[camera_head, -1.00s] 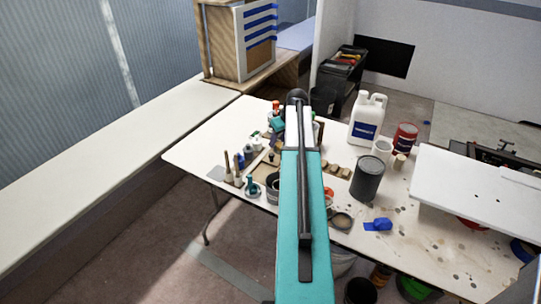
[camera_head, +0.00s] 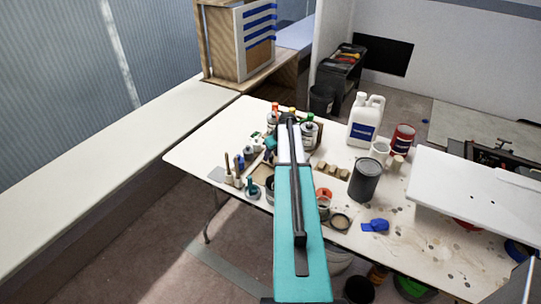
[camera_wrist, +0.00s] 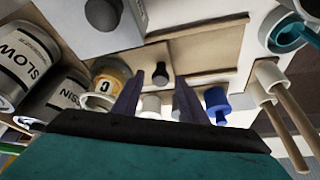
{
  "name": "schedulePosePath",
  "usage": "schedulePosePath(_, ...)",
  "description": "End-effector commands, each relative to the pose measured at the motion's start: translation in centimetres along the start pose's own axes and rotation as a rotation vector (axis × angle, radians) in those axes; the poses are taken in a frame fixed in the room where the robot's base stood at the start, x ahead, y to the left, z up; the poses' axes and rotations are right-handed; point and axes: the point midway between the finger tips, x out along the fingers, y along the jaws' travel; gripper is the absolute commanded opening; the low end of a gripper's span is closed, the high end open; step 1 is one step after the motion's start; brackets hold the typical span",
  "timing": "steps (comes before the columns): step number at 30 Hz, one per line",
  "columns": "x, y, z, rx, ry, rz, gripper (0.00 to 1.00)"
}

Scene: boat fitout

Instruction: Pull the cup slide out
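In the wrist view my gripper (camera_wrist: 160,80) is open, its two dark fingers pointing at a small dark knob (camera_wrist: 160,71) that shows between the fingertips. I cannot tell whether either finger touches it. The knob stands against a light wooden panel (camera_wrist: 207,62) with a raised edge, which may be the cup slide. Next to it is a grey box (camera_wrist: 122,34) with a larger black knob (camera_wrist: 102,13). In the head view a tan wooden tray (camera_head: 262,170) lies on the white table, partly hidden by my arm. The fingers are not clear there.
Close by in the wrist view are cans labelled SLOW (camera_wrist: 22,62) and RESIN (camera_wrist: 66,92), a yellow-labelled pot (camera_wrist: 108,80), a blue-capped bottle (camera_wrist: 216,100) and wooden-handled brushes (camera_wrist: 285,118). A white jug (camera_head: 365,120) and dark can (camera_head: 365,180) stand to the right.

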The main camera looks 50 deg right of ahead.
Motion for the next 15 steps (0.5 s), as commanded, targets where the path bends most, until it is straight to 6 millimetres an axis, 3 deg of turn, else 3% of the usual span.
schedulePosePath(6,1.7,0.0,-0.1,-0.001,-0.001,-0.001,0.39)
schedulePosePath(15,2.1,-0.1,-0.1,-0.002,0.001,0.0,0.39)
